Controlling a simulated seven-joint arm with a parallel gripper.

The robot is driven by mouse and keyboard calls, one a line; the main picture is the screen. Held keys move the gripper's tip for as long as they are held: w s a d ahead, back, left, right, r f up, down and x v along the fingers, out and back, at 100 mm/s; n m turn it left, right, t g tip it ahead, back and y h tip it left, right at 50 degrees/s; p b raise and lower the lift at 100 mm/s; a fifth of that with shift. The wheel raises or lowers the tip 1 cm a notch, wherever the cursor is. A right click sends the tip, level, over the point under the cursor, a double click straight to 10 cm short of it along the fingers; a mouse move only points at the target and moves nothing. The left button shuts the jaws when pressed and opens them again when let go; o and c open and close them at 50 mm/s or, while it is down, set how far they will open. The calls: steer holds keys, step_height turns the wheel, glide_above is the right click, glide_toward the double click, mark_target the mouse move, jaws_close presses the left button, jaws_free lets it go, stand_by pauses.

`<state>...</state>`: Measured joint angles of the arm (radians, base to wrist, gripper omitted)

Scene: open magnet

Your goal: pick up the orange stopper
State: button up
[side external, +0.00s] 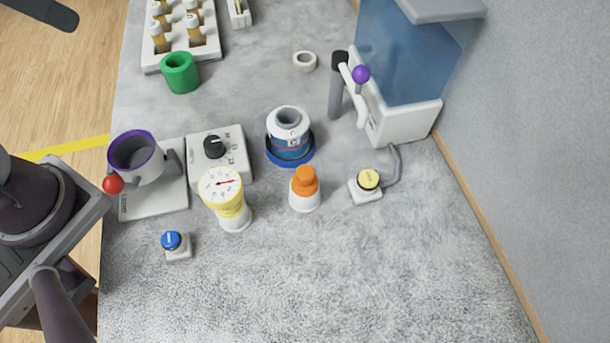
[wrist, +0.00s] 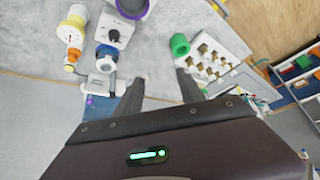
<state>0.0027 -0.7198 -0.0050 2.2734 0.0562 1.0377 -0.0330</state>
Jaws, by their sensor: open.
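The orange stopper (side external: 305,181) sits upright on a small white base (side external: 304,202) near the middle of the grey worktop in the side external view. In the wrist view, the orange stopper (wrist: 72,57) shows small at the upper left, beside the yellow gauge. My gripper (wrist: 158,93) is open in the wrist view, its two dark fingers spread with nothing between them. The stopper lies well to the left of the fingers there. The fingers cannot be clearly made out in the side external view.
A yellow gauge (side external: 222,188) stands left of the stopper, a blue-and-white pot (side external: 290,137) behind it, and a yellow button (side external: 368,180) to its right. A blue tank (side external: 410,60) with a lever stands at the back right. The front worktop (side external: 330,280) is clear.

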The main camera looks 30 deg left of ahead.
mark_target(300, 168)
steer(key=w+a+r+m+t+y, duration=0.1)
steer(key=w+r+t, duration=0.25)
steer(key=w, duration=0.55)
steer(key=w+a+r+m+t+y, duration=0.1)
steer(key=w+r+t, duration=0.2)
steer(key=w+r, duration=0.35)
steer(key=w+d+m+t+h, duration=0.1)
steer(key=w+d+m+h, duration=0.85)
steer(key=d, duration=0.35)
steer(key=s+d+f+m+g+h, duration=0.4)
steer(key=d+f+m+g+h, duration=0.15)
steer(key=d, duration=0.25)
steer(key=s+f+m+g+h, duration=0.1)
steer(key=s+f+m+g, duration=0.3)
steer(key=s+g, duration=0.55)
step_height(300, 168, down, 22)
steer(key=r+n+g, duration=0.1)
steer(key=x, duration=0.4)
steer(key=s+x, duration=0.1)
steer(key=x, duration=0.2)
steer(key=shift+s+d, duration=0.2)
steer(key=shift+d, duration=0.15)
jaws_close()
